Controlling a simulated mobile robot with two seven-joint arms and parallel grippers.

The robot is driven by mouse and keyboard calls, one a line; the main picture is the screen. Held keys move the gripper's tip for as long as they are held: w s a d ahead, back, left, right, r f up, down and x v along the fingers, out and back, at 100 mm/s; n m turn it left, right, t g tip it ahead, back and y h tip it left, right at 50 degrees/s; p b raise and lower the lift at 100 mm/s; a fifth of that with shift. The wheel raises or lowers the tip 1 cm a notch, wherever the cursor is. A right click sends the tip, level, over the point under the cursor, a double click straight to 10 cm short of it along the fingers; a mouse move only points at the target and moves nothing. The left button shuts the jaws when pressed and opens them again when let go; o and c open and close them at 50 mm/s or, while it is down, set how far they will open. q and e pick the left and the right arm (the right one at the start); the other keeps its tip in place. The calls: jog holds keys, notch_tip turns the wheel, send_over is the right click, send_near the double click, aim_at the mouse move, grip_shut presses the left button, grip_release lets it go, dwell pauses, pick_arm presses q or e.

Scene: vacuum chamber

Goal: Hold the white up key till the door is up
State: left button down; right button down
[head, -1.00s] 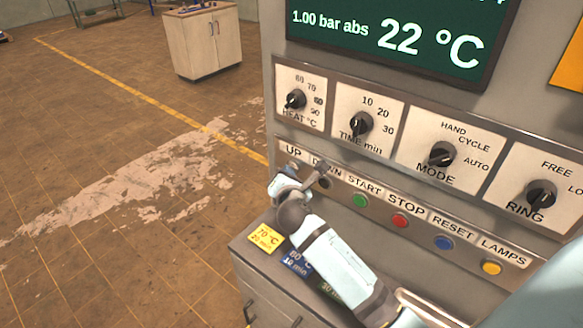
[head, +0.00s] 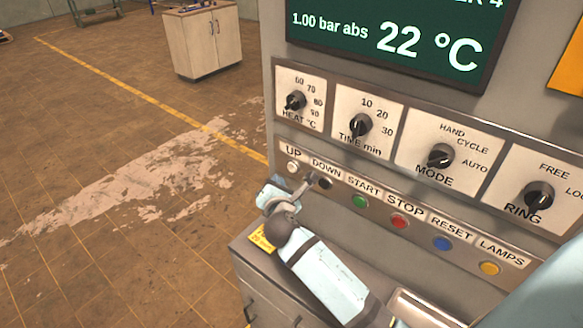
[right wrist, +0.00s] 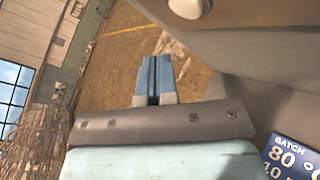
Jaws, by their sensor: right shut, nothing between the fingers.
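The white up key (head: 292,167) is a small round button under the UP label at the left end of the panel's key row. It also shows at the top edge of the right wrist view (right wrist: 188,5). My right gripper (head: 268,190) is below and slightly left of the key in the head view, apart from it. In the right wrist view its blue fingers (right wrist: 153,78) are shut with nothing between them and point toward the floor, the key off to their upper right. My left gripper is not in view. No door shows in these frames.
The dark down key (head: 325,183) is right beside the up key, then the green start key (head: 360,201) and red stop key (head: 399,221). A ledge (head: 250,262) with a yellow card lies below my right arm. Open floor is on the left, with a wooden cabinet (head: 208,42) behind.

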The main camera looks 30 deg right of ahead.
jog(key=shift+s+a, duration=0.2)
jog(key=shift+a, duration=0.4)
jog(key=shift+s+a, duration=0.2)
jog(key=shift+a, duration=0.4)
jog(key=s+d+f+m+g+y, duration=0.1)
jog(key=s+f+m+g, duration=0.2)
jog(key=s+m, duration=0.35)
jog(key=s+d+f+m+g+y, duration=0.1)
jog(key=s+f+m+g, duration=0.2)
jog(key=s+m, duration=0.35)
jog(key=s+a+m+g+y, duration=0.3)
jog(key=s+m+g+y, duration=0.45)
jog(key=s, duration=1.25)
jog(key=w+a+f+t, duration=0.3)
jog(key=f+t, duration=0.2)
jog(key=f, duration=0.2)
jog(key=w+a+f+t, duration=0.2)
jog(key=w+f+t, duration=0.1)
jog(key=f, duration=0.4)
jog(key=shift+a+f+t+y, duration=0.15)
jog(key=shift+a+t+y, duration=0.25)
jog(key=shift+t, duration=0.45)
